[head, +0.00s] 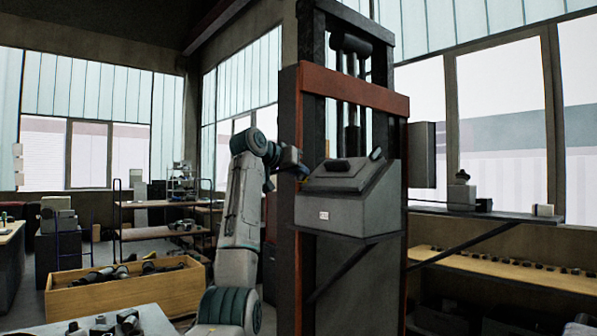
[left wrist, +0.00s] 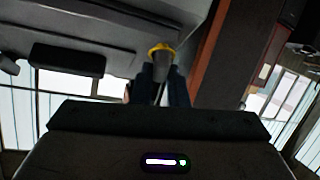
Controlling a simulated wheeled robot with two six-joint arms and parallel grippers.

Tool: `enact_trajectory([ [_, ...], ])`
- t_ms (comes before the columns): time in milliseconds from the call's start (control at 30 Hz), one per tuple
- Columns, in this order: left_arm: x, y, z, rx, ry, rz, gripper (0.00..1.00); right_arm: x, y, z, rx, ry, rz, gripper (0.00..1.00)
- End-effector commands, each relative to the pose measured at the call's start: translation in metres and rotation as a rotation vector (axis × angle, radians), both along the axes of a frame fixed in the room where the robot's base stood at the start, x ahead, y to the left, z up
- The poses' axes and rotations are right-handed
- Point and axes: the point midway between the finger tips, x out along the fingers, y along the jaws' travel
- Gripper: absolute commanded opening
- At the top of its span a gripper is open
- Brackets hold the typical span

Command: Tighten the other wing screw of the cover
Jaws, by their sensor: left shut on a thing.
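A grey box with a sloped cover (head: 345,178) stands on a bracket shelf at the front of the press frame. My left gripper (head: 301,172) is at the left edge of this cover. In the left wrist view my left gripper (left wrist: 162,75) is shut on a wing screw with a yellow collar (left wrist: 161,48) at the cover's edge. The screw's wings are mostly hidden between the fingers. The cover's dark handle (left wrist: 68,60) shows to the left of the fingers. My right gripper is not in view.
The press's red and dark frame (head: 355,92) rises close behind the box. A wall shelf (head: 485,213) with small parts is at the right. A wooden crate (head: 125,293) of parts stands at the lower left. Open floor is little visible.

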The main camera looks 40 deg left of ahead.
Motion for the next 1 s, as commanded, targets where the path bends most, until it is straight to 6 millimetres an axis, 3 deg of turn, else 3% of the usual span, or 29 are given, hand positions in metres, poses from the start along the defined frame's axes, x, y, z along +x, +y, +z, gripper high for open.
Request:
enact_trajectory([
  [167,0.001,-0.002,0.005,0.015,-0.012,-0.024,0.0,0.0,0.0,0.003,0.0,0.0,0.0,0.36],
  [500,0.001,-0.002,0.005,0.222,-0.033,-0.299,0.0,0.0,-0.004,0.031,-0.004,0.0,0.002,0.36],
  [867,0.001,-0.003,0.003,0.242,-0.036,-0.327,0.0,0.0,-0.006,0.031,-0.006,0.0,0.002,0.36],
  [1000,0.001,-0.001,0.008,0.302,-0.041,-0.41,0.0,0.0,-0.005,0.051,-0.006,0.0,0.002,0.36],
])
